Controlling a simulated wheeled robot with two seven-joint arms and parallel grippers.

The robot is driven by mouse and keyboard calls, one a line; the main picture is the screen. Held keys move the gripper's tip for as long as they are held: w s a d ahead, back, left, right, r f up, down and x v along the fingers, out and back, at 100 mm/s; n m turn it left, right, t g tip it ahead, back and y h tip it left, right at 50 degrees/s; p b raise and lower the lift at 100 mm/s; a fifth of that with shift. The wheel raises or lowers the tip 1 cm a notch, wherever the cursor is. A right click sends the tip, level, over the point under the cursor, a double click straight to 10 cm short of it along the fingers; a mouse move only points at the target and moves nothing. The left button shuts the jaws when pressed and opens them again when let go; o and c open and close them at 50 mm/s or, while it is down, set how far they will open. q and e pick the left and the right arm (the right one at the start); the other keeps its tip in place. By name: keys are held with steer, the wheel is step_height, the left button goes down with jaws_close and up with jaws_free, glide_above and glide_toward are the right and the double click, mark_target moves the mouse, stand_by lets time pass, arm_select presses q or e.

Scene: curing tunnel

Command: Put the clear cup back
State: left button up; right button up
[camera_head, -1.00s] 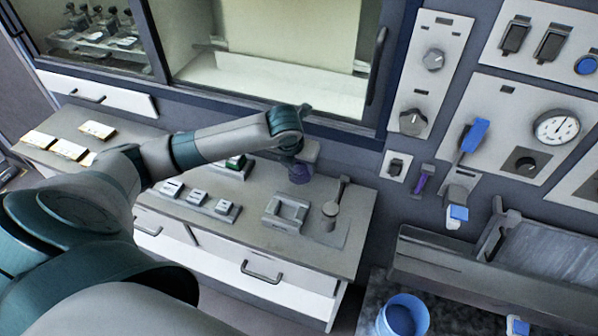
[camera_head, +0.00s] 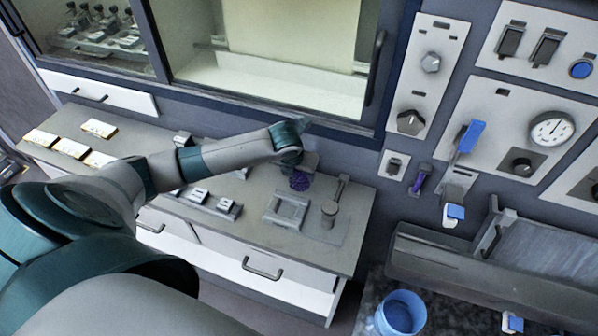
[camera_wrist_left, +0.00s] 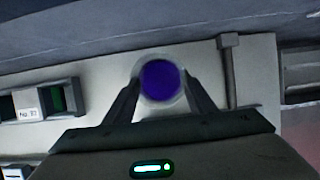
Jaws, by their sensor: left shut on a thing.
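The clear cup (camera_wrist_left: 161,80) is round with a pale rim and purple contents. In the left wrist view it sits between the two dark fingers of my left gripper (camera_wrist_left: 160,88), which is shut on it. In the head view the purple of the cup (camera_head: 300,182) shows just below my left gripper (camera_head: 304,164), over the back right part of the grey counter (camera_head: 255,222). I cannot tell whether the cup's base touches the counter. My right gripper is in neither view.
A grey square frame (camera_head: 286,211) and an upright post with a lever (camera_head: 330,213) stand close in front of the cup. Small labelled blocks (camera_head: 228,208) lie to the left. A blue bucket (camera_head: 401,314) stands lower right. The panel wall rises behind.

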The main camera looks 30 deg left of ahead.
arm_select(q)
steer(key=o, duration=1.1)
steer(key=shift+o, duration=0.9)
steer(key=b+v, duration=0.3)
steer(key=v, duration=0.9)
steer(key=shift+s+f, duration=0.1)
steer(key=shift+s, duration=0.1)
